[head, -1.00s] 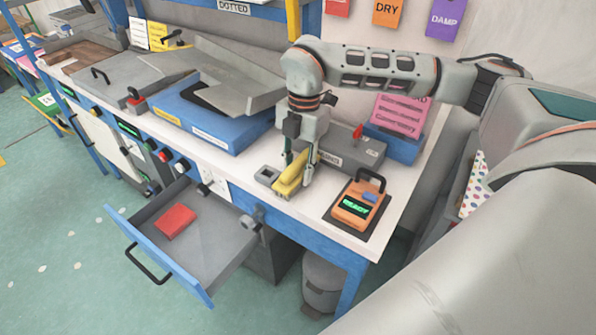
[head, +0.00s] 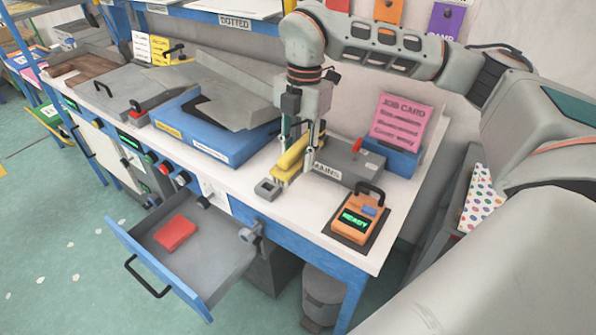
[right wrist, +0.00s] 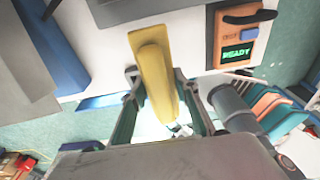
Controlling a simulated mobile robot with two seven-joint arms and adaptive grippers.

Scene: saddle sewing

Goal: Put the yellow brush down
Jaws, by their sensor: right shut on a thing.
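The yellow brush (head: 292,155) is in my right gripper (head: 299,163), over the right part of the white bench top. Its pale lower edge faces down; I cannot tell whether it touches the bench. In the right wrist view, the brush (right wrist: 153,72) runs lengthwise between the two fingers of my right gripper (right wrist: 158,95), which are shut on it. My left gripper is not in view.
A blue tray unit (head: 205,138) stands left. Below, an open drawer (head: 205,255) holds a red block (head: 175,233). Bare bench (head: 305,212) lies in front.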

